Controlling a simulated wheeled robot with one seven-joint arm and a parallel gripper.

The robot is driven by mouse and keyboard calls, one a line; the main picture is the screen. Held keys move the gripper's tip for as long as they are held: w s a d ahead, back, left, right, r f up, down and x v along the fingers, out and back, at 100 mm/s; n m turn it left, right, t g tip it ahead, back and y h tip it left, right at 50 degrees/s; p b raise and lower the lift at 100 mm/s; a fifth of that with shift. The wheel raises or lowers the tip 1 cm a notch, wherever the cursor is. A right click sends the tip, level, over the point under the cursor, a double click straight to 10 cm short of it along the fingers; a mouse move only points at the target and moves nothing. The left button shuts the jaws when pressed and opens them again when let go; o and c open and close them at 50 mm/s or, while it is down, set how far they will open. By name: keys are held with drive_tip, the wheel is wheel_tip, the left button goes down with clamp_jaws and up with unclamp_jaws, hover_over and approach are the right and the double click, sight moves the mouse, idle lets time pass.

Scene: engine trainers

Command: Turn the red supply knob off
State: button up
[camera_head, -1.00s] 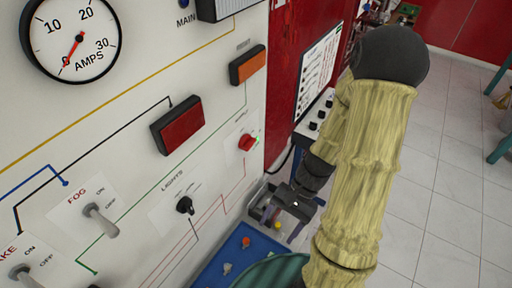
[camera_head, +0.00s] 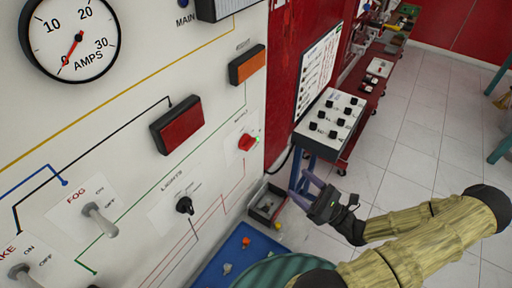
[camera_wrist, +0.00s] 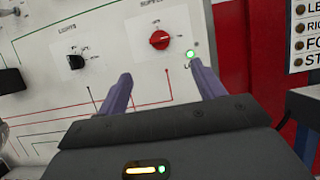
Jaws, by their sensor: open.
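The red supply knob (camera_head: 246,142) is on the right side of the white panel, with a lit green lamp beside it. In the wrist view the red knob (camera_wrist: 160,40) is at the upper middle, under a "SUPPLY" label, with the green lamp (camera_wrist: 192,54) lit at its lower right. My gripper (camera_head: 312,182) is out to the right of the panel, apart from the knob. In the wrist view its two purple fingers (camera_wrist: 160,88) are spread with nothing between them, and the knob shows beyond them.
The black lights knob (camera_head: 184,205) and the fog switch (camera_head: 100,219) are left of the red knob. A blue tray (camera_head: 232,258) and a grey box (camera_head: 268,204) lie below. A control box (camera_head: 331,122) stands right of the panel. The tiled floor at right is clear.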

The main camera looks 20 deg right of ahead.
sight(252, 145)
drive_tip(key=p+x, duration=0.6)
drive_tip(key=x, duration=1)
drive_tip(key=shift+a, duration=0.25)
drive_tip(key=shift+w+a+r, duration=0.15)
drive_tip(key=shift+w+a, duration=0.25)
drive_tip(key=shift+w, duration=0.05)
drive_tip(key=c, duration=1)
